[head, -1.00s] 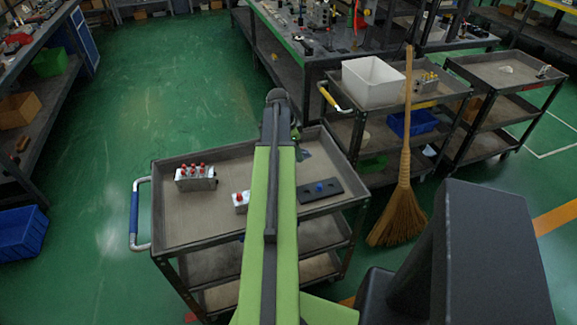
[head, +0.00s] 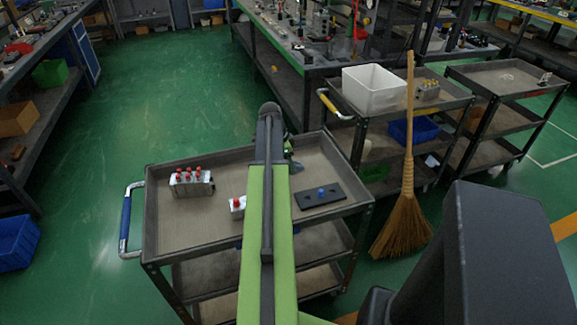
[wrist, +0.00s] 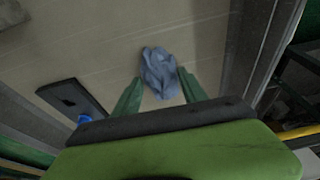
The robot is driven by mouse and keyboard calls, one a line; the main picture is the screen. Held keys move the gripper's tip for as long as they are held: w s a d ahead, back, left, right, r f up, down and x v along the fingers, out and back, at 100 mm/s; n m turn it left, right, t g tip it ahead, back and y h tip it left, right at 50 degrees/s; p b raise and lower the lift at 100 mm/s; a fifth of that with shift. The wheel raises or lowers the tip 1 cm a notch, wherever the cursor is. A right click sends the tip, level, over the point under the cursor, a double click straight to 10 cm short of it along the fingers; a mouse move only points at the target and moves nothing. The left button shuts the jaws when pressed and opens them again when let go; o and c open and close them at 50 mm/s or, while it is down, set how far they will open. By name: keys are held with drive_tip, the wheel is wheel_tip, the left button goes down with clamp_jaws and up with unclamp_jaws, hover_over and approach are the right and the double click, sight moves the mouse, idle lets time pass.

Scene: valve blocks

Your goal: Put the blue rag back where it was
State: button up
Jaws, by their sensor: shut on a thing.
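The blue rag (wrist: 160,73) is crumpled between the two green fingers of my gripper (wrist: 158,88) in the wrist view. My gripper is shut on it, over the grey top tray of the near cart (head: 215,225). I cannot tell whether the rag touches the tray. In the head view my arm hides the rag and most of my gripper. A black plate with a blue knob (head: 320,196) lies on the tray to the right of my arm; it also shows at the left in the wrist view (wrist: 68,95).
A metal valve block with several red knobs (head: 191,183) stands on the tray's left part. A smaller red-knobbed block (head: 238,206) is partly behind my arm. A broom (head: 405,215) stands right of the cart. A second cart holds a white bin (head: 374,90).

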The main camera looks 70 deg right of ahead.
drive_tip(key=o, duration=1.2)
drive_tip(key=shift+f, duration=0.1)
drive_tip(key=p+v, duration=1.2)
